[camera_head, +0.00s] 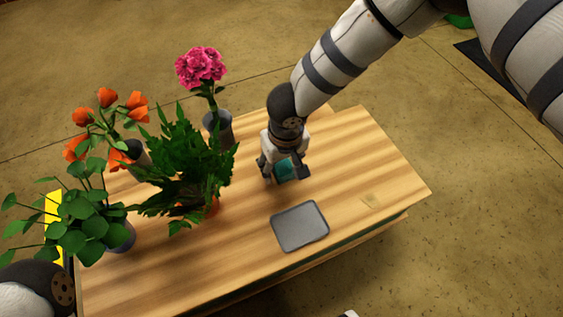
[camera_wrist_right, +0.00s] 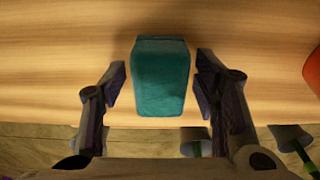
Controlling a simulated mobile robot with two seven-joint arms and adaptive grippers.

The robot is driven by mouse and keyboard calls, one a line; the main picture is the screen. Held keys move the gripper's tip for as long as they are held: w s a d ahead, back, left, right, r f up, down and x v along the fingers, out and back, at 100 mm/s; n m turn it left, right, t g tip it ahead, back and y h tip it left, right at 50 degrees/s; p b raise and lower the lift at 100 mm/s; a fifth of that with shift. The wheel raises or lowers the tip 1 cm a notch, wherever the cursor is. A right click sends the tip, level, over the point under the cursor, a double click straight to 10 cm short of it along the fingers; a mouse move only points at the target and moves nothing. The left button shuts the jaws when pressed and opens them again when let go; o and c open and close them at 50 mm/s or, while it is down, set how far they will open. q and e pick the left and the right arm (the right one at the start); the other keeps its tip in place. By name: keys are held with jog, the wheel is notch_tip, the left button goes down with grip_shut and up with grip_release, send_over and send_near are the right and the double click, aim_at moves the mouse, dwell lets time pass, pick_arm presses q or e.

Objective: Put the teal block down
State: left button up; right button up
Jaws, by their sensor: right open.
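The teal block (camera_head: 285,170) is on the wooden table under my right gripper (camera_head: 284,177), partly hidden by its fingers. In the right wrist view the teal block (camera_wrist_right: 162,76) stands between the two fingers of my right gripper (camera_wrist_right: 158,92), with a gap on each side. The right gripper is open and does not touch the block there. At the lower left of the head view a dark rounded joint of my left arm shows, but its gripper does not.
A grey tray (camera_head: 299,227) lies empty near the table's front edge. Pink flowers (camera_head: 200,67), orange flowers (camera_head: 128,104) and leafy plants (camera_head: 185,165) in vases crowd the left side. The wooden table (camera_head: 375,160) is mostly clear on the right.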

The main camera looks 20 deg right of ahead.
aim_at(285, 167)
pick_arm(q)
jog(key=r+p, duration=0.1)
jog(key=w+r+p, duration=0.1)
jog(key=p, duration=0.1)
jog(key=r+t+p, duration=0.1)
jog(key=shift+w+r, duration=0.2)
jog(key=shift+w, duration=0.2)
pick_arm(e)
notch_tip(285, 167, up, 12)
jog(key=s, duration=0.1)
jog(key=shift+s+r, duration=0.15)
jog(key=shift+s, duration=0.1)
